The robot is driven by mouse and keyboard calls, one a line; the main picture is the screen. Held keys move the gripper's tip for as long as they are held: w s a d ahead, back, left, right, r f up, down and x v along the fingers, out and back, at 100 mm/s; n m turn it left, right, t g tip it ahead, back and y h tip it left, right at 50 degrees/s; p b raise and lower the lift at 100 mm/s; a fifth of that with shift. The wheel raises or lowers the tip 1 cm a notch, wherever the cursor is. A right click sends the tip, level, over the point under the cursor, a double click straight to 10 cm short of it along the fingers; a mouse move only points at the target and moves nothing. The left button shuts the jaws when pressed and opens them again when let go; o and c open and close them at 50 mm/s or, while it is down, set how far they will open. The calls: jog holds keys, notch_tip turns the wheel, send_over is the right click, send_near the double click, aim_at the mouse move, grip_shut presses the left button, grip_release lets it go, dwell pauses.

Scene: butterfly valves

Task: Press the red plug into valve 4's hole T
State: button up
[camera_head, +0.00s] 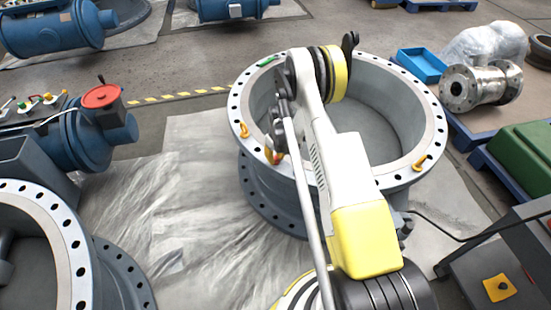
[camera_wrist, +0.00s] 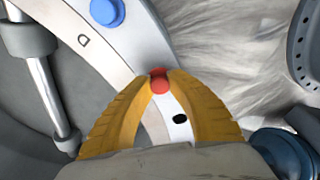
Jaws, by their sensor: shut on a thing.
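In the wrist view my gripper (camera_wrist: 159,80) has its two yellow fingers closed on the red plug (camera_wrist: 159,84), over the pale flange ring (camera_wrist: 138,42) of a large round valve. A dark open hole (camera_wrist: 180,118) shows in the ring between the fingers, nearer the wrist. Whether the plug touches the ring or sits over a hole, I cannot tell. A letter D is printed on the ring; no T is legible. In the head view my gripper (camera_head: 274,153) is at the left front of the big valve's flange (camera_head: 239,105), partly hidden by my arm.
A blue plug (camera_wrist: 107,12) sits on the ring near the D. In the head view orange ring-topped pieces (camera_head: 243,130) and (camera_head: 420,163) and a green piece (camera_head: 268,60) stand on the flange. Another flanged valve (camera_head: 62,225) is at lower left. Pale sheeting covers the floor between.

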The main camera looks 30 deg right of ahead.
jog(key=shift+f, duration=0.3)
jog(key=shift+f, duration=0.3)
jog(key=o, duration=1.4)
jog(key=shift+r, duration=0.15)
jog(key=shift+r+p, duration=1.1)
jog(key=shift+r, duration=1.8)
